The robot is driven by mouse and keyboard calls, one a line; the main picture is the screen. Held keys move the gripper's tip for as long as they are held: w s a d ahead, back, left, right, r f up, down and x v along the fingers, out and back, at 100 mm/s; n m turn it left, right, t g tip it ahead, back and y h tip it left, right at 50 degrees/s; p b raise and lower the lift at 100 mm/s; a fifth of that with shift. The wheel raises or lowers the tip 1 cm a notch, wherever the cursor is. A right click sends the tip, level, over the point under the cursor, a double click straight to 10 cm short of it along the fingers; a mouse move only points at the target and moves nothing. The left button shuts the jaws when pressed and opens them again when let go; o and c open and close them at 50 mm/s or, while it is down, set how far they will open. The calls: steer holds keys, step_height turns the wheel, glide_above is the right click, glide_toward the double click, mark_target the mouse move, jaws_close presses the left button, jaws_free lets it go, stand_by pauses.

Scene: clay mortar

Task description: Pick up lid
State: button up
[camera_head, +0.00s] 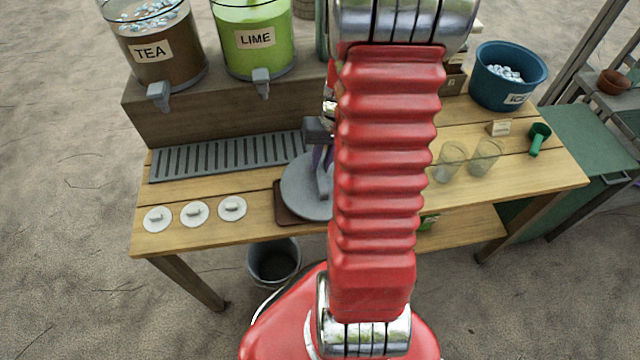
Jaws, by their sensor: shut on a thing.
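A large round grey lid (298,192) is in the middle of the wooden table, over a dark brown square board (284,216). My gripper (323,180) is at the lid's top, right of its centre, and is shut on it. My red arm hides the lid's right side and part of the gripper, so the exact grip is hard to see. I cannot tell whether the lid rests on the board or is lifted a little. Three small white lids with raised grips (195,213) lie in a row at the table's left front.
A grey slotted drip tray (225,156) lies behind. TEA (180,70) and LIME (245,60) dispensers stand on a raised shelf. Two clear glasses (485,160), a green scoop (538,138) and a blue ice bucket (492,95) are on the right. A bucket (272,262) stands below the front edge.

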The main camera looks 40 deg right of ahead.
jaws_close()
step_height(320, 180, up, 10)
stand_by(0.8)
steer(key=shift+s, duration=0.1)
stand_by(0.5)
